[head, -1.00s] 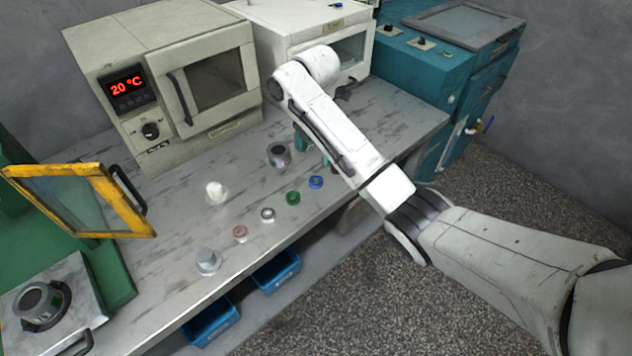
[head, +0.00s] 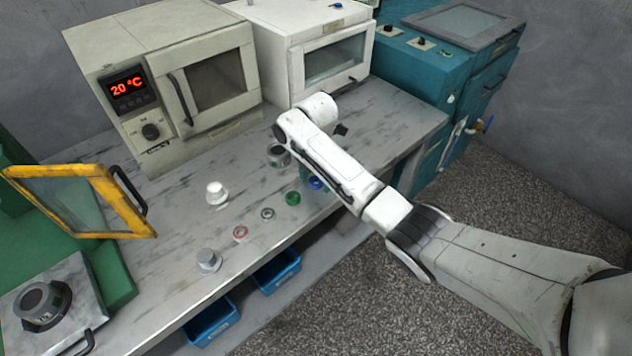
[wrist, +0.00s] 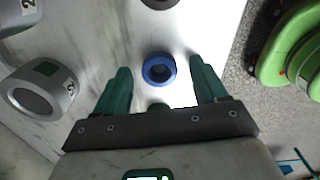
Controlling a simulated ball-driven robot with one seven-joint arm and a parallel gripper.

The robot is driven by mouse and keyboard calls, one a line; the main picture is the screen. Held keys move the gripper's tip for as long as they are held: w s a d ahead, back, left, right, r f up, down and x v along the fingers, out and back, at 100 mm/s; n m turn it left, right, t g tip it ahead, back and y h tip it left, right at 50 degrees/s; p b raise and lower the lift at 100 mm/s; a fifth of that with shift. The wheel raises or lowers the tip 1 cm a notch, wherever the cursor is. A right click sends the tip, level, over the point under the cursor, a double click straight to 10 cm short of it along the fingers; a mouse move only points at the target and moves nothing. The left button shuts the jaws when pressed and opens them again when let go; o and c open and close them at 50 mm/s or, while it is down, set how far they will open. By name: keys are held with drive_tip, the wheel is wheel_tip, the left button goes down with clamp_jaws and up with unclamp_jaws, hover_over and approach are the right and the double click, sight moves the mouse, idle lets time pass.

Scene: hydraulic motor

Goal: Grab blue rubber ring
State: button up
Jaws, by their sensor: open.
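The blue rubber ring (head: 315,183) lies flat on the grey workbench, at the far end of a row of small rings, partly hidden by my arm in the head view. In the wrist view the blue ring (wrist: 159,69) appears between the tips of my gripper (wrist: 160,85). The two green fingers are spread apart, one on each side of the ring, with gaps between. Nothing is held.
A green ring (head: 292,198) lies close to the blue one, then a grey ring (head: 267,213) and a red ring (head: 240,232). A metal cylinder (head: 278,155) stands nearby, also in the wrist view (wrist: 38,92). The bench's front edge is close to the ring.

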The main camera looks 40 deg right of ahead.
drive_tip(key=c, duration=1.1)
drive_tip(key=shift+r, duration=0.15)
drive_tip(key=shift+r, duration=0.55)
drive_tip(key=s+a+r+p, duration=0.1)
drive_tip(key=s+r+p, duration=0.3)
drive_tip(key=s+a+r+p, duration=0.1)
drive_tip(key=s+r+p, duration=0.2)
drive_tip(key=s, duration=0.2)
drive_tip(key=s+a+r+p, duration=0.1)
drive_tip(key=s+r+p, duration=0.3)
drive_tip(key=shift+s+r+p, duration=0.35)
